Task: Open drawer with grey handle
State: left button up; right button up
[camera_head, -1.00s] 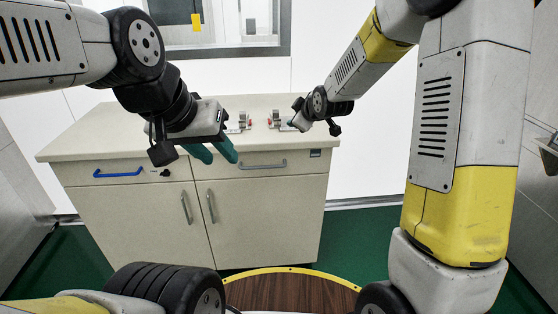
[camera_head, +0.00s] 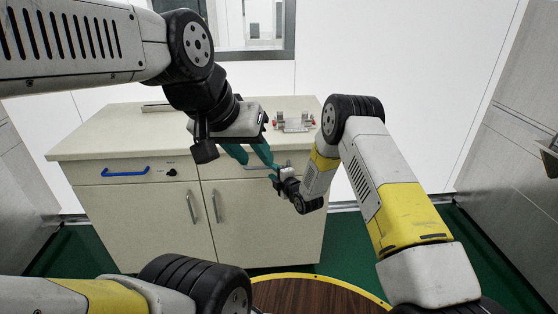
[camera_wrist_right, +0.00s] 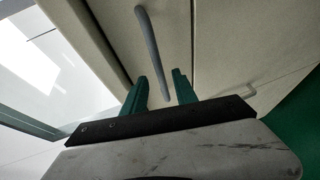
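The drawer with the grey handle (camera_head: 252,167) is in the upper right of the cabinet front, and it is shut. My right gripper (camera_head: 273,172) is at this handle, near its right end, with its fingers small in the head view. In the right wrist view the grey handle (camera_wrist_right: 151,45) runs down between the two green fingertips of my right gripper (camera_wrist_right: 160,88). The fingers are apart, and I see no contact with the handle. My left gripper (camera_head: 249,155) is open and empty, and partly hides the drawer's top area.
A second drawer with a blue handle (camera_head: 125,173) and a lock is at the left. Two cabinet doors (camera_head: 150,220) with upright handles are below. Metal fixtures (camera_head: 293,122) stand on the countertop (camera_head: 110,130). Green floor (camera_head: 350,245) is clear to the right.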

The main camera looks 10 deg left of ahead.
jog(key=shift+x, duration=2.6)
grip_shut()
